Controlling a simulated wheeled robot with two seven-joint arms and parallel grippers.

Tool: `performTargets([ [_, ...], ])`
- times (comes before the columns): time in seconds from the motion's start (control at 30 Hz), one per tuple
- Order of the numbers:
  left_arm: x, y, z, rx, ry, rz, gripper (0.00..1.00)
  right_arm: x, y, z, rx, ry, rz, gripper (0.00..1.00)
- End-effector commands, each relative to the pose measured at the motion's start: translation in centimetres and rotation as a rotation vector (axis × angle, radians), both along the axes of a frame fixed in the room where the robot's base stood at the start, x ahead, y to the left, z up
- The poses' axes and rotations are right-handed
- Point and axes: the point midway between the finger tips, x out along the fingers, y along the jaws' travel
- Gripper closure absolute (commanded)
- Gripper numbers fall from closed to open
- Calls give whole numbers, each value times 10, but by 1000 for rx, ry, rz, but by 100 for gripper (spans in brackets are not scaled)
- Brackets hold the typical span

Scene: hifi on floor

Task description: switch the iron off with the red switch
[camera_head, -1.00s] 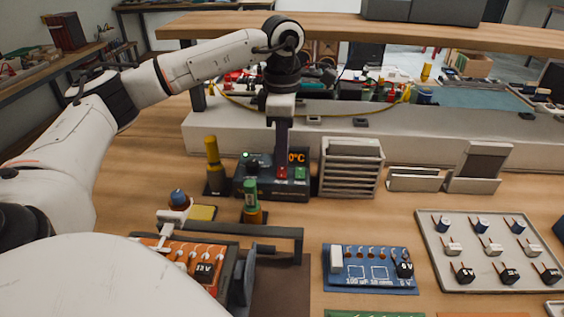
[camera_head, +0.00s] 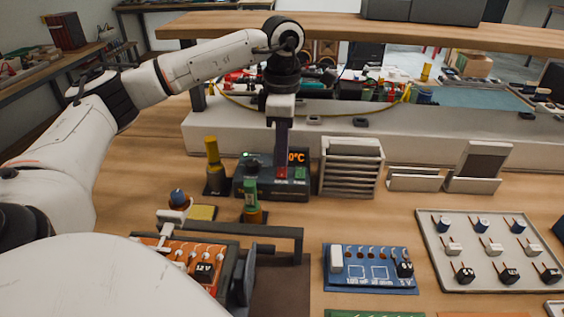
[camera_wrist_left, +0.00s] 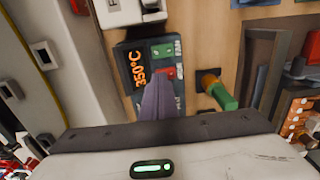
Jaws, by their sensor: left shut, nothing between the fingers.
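The dark soldering station (camera_head: 262,190) stands on the bench, with an orange display (camera_head: 297,157) that reads 350°C in the wrist view (camera_wrist_left: 138,68). The red switch (camera_head: 282,174) is on its front, left of a green switch (camera_head: 300,174). In the wrist view the red switch (camera_wrist_left: 172,72) shows partly behind my fingers, below the green one (camera_wrist_left: 162,50). My left gripper (camera_head: 282,164) points down, shut and empty, its tips at or just over the red switch. I cannot tell whether they touch it. My right gripper is not in view.
A green-handled tool (camera_head: 250,196) stands upright in front of the station, and a yellow-topped one (camera_head: 212,152) to its left. A grey slotted rack (camera_head: 350,170) is close on the right. A dark frame (camera_head: 270,232) and a blue board (camera_head: 370,268) lie nearer.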

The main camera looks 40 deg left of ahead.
Motion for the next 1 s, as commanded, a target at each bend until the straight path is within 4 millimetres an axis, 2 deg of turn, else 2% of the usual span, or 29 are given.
performTargets([
  [1.0,0,0,-14,-1,1,0,100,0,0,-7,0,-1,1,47],
])
